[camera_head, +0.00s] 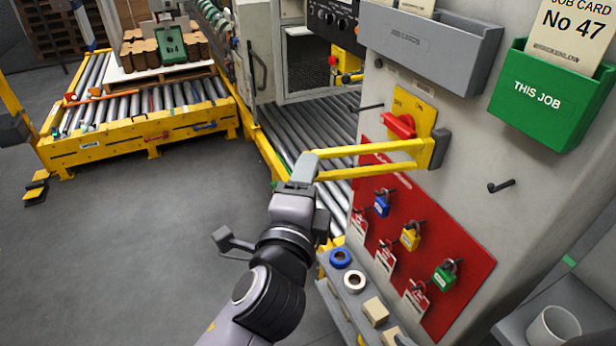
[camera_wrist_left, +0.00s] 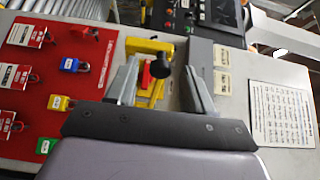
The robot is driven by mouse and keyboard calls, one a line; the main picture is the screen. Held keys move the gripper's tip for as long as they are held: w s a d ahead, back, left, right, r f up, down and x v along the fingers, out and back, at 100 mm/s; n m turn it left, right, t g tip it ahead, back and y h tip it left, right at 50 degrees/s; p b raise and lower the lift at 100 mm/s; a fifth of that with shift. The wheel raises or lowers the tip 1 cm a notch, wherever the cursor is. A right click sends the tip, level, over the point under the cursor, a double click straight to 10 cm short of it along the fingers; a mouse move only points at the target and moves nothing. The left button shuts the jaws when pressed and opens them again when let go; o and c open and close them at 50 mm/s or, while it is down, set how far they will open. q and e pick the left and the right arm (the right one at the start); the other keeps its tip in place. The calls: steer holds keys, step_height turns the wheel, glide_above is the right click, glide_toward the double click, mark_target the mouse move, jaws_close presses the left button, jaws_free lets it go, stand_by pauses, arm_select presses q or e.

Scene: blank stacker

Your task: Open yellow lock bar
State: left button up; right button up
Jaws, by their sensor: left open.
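The yellow lock bar (camera_head: 372,149) has two parallel rails. It runs left from a dark grey block (camera_head: 439,148) on the panel, below and in front of the red switch (camera_head: 400,126) on its yellow plate (camera_head: 412,107). My left gripper (camera_head: 308,166) is at the bar's left end in the head view; I cannot tell whether they touch. In the left wrist view my left gripper (camera_wrist_left: 163,88) is open. The red switch (camera_wrist_left: 146,76), yellow parts and a black knob (camera_wrist_left: 160,67) show between its fingers. My right gripper is not in view.
A red board (camera_head: 447,290) with blue (camera_head: 382,206), yellow (camera_head: 410,238) and green (camera_head: 444,277) padlocks and tags is below the switch. A green card holder (camera_head: 550,97) and grey tray (camera_head: 425,40) are above. A shelf with tape rolls (camera_head: 341,258) is below.

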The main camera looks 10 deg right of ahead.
arm_select(q)
steer(key=v, duration=0.6)
steer(key=shift+b, duration=0.3)
steer(key=shift+s, duration=0.1)
